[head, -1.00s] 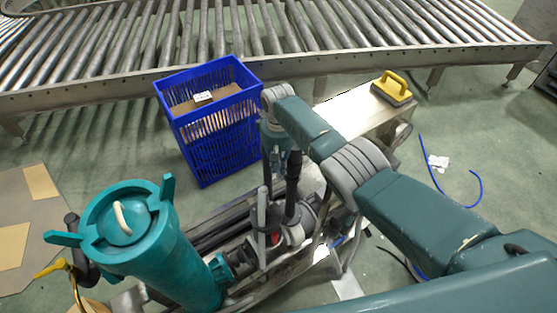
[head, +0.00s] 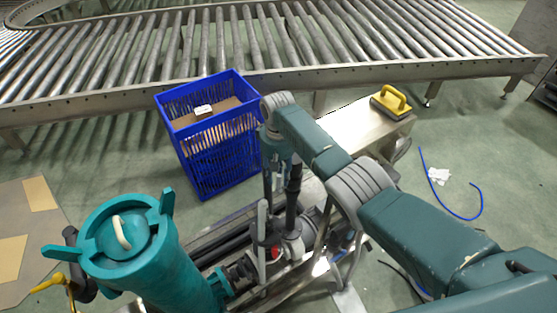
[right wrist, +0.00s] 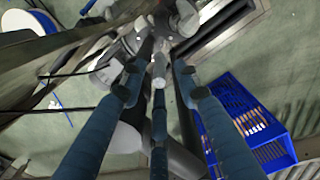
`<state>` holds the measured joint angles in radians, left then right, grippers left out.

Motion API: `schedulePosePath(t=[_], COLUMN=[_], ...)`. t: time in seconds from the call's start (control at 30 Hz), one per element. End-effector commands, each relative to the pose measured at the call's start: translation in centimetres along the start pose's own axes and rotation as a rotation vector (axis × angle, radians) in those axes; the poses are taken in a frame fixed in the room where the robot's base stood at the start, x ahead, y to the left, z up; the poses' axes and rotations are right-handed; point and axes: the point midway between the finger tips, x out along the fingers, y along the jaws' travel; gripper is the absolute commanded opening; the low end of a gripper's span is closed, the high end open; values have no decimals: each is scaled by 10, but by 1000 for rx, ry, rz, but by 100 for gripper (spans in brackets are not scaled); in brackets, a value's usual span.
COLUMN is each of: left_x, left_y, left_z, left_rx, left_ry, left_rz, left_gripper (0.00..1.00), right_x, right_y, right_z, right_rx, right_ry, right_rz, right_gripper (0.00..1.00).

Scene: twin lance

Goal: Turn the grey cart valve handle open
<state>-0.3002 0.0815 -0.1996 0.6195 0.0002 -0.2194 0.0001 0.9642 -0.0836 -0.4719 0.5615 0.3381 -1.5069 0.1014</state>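The cart (head: 197,238) stands in the lower middle of the head view. A light grey upright lever, which looks like the valve handle (head: 262,232), rises from its pipework beside a small red part. My right gripper (head: 281,190) points down just above and right of this lever. In the right wrist view its dark fingers (right wrist: 157,72) are spread apart, with grey fittings (right wrist: 178,20) beyond the tips. I see nothing held between them. Whether a finger touches the lever I cannot tell. My left gripper is not in view.
A blue crate (head: 215,150) is behind the cart. A metal box (head: 345,128) carries a yellow-handled tool (head: 393,98). A roller conveyor (head: 200,82) crosses the back. Open floor (head: 480,150) lies right.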

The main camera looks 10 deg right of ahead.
Motion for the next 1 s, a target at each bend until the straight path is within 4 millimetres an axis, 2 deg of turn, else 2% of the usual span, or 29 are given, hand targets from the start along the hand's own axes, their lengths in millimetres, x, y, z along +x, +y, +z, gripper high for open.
schedulePosePath(t=[0.2,0.4,0.6,1.0], left_x=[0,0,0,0], left_y=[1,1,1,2], left_z=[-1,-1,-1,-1], left_rx=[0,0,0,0], left_ry=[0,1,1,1], left_rz=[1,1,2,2], left_gripper=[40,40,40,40], right_x=[-49,-82,-93,-94], right_y=[0,0,0,0], right_z=[-1,-1,1,0], right_rx=[0,0,0,0], right_ry=[4,1,-3,-3], right_rz=[0,0,0,0], right_gripper=[32,32,32,32])
